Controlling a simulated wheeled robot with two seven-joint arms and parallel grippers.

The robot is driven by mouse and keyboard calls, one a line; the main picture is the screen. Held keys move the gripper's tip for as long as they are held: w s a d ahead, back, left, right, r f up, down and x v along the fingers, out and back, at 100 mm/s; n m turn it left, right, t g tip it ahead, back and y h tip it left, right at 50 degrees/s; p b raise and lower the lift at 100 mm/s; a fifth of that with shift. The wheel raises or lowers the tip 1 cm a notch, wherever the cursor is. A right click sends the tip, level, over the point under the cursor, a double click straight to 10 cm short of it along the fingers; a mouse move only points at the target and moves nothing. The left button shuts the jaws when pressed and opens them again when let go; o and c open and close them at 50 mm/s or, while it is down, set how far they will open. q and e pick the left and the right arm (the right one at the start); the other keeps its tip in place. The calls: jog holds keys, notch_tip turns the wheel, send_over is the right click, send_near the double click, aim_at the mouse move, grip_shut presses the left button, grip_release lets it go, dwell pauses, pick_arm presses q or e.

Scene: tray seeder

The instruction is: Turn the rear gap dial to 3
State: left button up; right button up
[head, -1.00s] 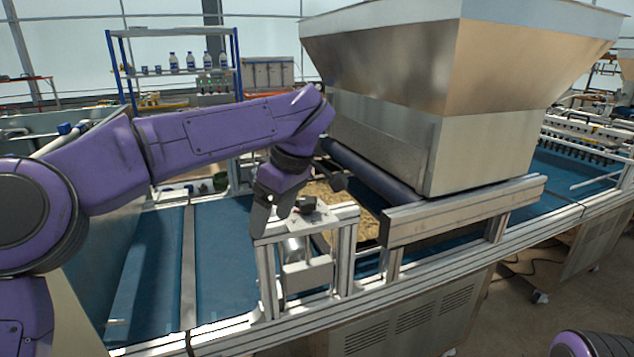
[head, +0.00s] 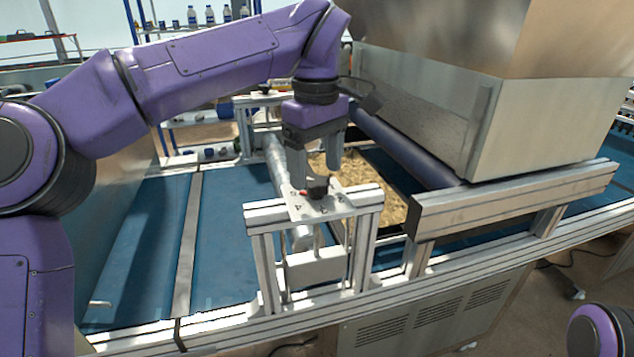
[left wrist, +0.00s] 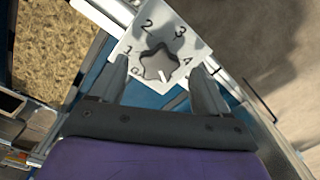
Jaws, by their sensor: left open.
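A dial with a dark knob (head: 317,187) sits on a pale numbered plate (head: 335,205) on top of the near metal frame. In the left wrist view the knob (left wrist: 157,62) shows from above, with 1, 2, 3 and 4 readable around it on the plate (left wrist: 163,28). A white mark on the knob points toward the picture's bottom, slightly right, away from the 2 and 3. My left gripper (head: 317,176) points down over the knob, open, with one finger on each side. Contact cannot be told. My right gripper is out of view.
A similar frame with a dark knob (head: 265,89) stands on the far side of the blue belt (head: 145,235). A large metal hopper (head: 420,115) and a roller (head: 400,145) are to the right. A metal rail (head: 515,200) stands right of the dial.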

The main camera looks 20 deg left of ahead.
pick_arm(q)
jog(key=shift+w+f, duration=0.15)
jog(key=shift+f, duration=0.35)
jog(key=shift+w+f, duration=0.15)
jog(key=shift+f, duration=0.35)
jog(key=shift+s+r, duration=0.15)
jog(key=shift+s, duration=0.2)
jog(key=shift+w, duration=0.1)
jog(key=c, duration=1)
jog(key=shift+c, duration=0.2)
